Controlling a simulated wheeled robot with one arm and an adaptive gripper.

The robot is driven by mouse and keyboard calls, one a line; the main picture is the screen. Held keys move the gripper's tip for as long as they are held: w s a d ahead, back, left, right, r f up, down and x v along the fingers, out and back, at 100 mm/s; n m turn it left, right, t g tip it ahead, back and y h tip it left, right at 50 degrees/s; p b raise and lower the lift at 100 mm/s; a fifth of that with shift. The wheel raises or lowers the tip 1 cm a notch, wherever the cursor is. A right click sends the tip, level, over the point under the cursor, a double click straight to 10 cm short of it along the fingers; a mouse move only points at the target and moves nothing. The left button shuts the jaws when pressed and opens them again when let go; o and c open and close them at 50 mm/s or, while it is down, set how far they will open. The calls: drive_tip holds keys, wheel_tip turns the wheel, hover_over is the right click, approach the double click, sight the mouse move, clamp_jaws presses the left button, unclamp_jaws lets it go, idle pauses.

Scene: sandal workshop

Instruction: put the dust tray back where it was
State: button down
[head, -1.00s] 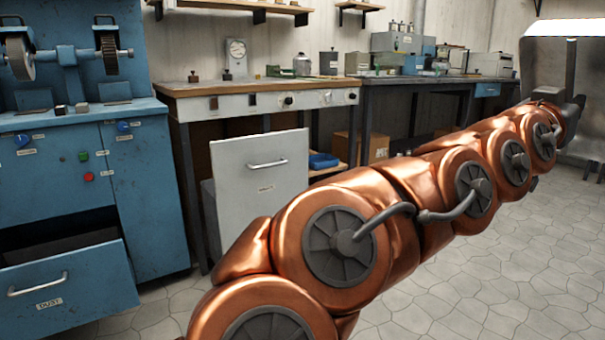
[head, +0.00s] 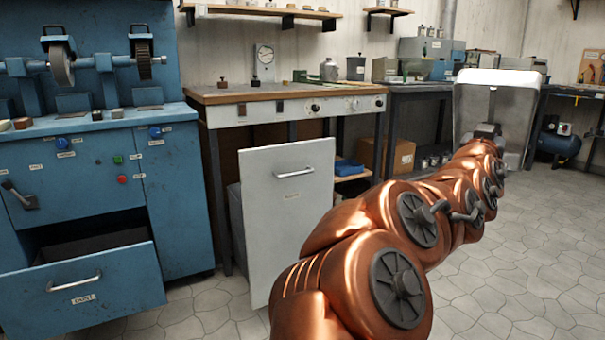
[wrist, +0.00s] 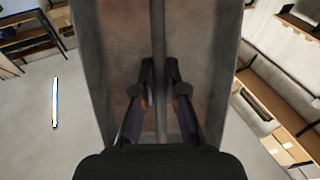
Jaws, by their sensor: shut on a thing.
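The dust tray (head: 494,100) is a pale grey metal tray, held up off the floor at the right in the head view. Its grey inside and a central bar fill the middle of the wrist view (wrist: 205,60). My gripper (wrist: 160,78) is shut on the tray, one finger on each side of the bar. In the head view my gripper (head: 487,131) is small and partly hidden by the tray and my copper arm. The blue grinding machine (head: 175,200) stands at the left, with a drawer (head: 125,290) labelled DUST pulled open below a dark opening (head: 95,232).
A pale cabinet door or drawer front (head: 290,210) stands out below the wooden-topped bench (head: 240,97). A dark bench (head: 425,88) with boxes and machines runs behind. A blue compressor (head: 560,142) sits at the far right. The tiled floor (head: 530,250) is clear at right.

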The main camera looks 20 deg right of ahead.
drive_tip(key=w+a+f+n+t+y+p, duration=0.25)
drive_tip(key=w+a+f+t+y, duration=0.2)
drive_tip(key=w+a, duration=0.5)
drive_tip(key=w+a+f+n+t+y+p, duration=0.25)
drive_tip(key=w+a+f+n+y, duration=0.35)
drive_tip(key=w, duration=0.7)
drive_tip(key=w+a+f+n+t+y+p, duration=0.1)
drive_tip(key=w+a+f+y, duration=0.15)
drive_tip(key=a, duration=0.55)
drive_tip(key=w+a+f+n+y+p, duration=0.1)
drive_tip(key=w+a+f+y, duration=0.15)
drive_tip(key=a, duration=0.45)
drive_tip(key=w+a+f+n+t+y+p, duration=0.1)
drive_tip(key=w+a+f+y, duration=0.15)
drive_tip(key=a, duration=0.55)
wheel_tip(320, 180, up, 37)
drive_tip(key=h+p, duration=0.1)
drive_tip(key=p, duration=3.7)
drive_tip(key=shift+w, duration=0.4)
